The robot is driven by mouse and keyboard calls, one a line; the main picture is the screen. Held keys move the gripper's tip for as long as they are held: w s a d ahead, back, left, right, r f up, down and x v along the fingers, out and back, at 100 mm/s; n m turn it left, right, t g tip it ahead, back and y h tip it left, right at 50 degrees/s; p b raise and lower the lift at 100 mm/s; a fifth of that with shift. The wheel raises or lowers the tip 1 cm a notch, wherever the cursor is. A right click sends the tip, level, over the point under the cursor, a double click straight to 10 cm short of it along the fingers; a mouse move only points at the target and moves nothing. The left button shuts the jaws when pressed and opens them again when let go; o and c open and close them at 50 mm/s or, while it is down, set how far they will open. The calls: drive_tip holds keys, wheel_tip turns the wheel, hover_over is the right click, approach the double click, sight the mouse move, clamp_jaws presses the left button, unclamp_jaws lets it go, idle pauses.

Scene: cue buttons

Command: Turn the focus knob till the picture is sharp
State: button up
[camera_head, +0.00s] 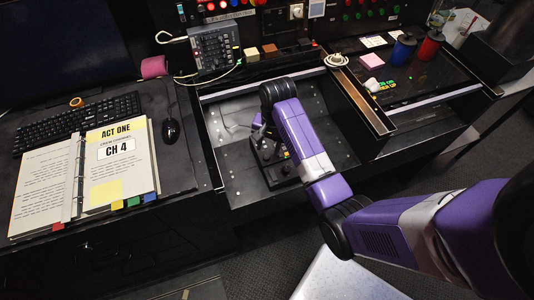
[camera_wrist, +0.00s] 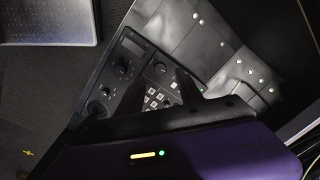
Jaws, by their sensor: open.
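A black control panel (camera_head: 275,162) lies in the recessed metal bay of the desk. In the wrist view the panel (camera_wrist: 112,88) shows a large round knob (camera_wrist: 123,68), another knob (camera_wrist: 97,108) near its edge, a smaller knob (camera_wrist: 160,68) and a keypad (camera_wrist: 158,98). I cannot read labels, so I cannot tell which one is the focus knob. My gripper (camera_wrist: 160,88) is open above the panel, its dark fingers apart with the keypad showing between them. In the head view my arm partly hides the panel. No lit picture is visible; the monitor (camera_head: 58,42) looks dark.
A mixer (camera_head: 215,50) stands behind the bay. Red and blue cylinders and paper notes sit on the right. The bay's raised rims border the panel.

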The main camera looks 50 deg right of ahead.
sight(267, 157)
drive_tip(key=shift+w+f, duration=0.2)
drive_tip(key=shift+f, duration=2.55)
drive_tip(key=shift+a, duration=0.1)
clamp_jaws()
drive_tip(key=shift+r+p, duration=0.1)
drive_tip(key=shift+p, duration=0.2)
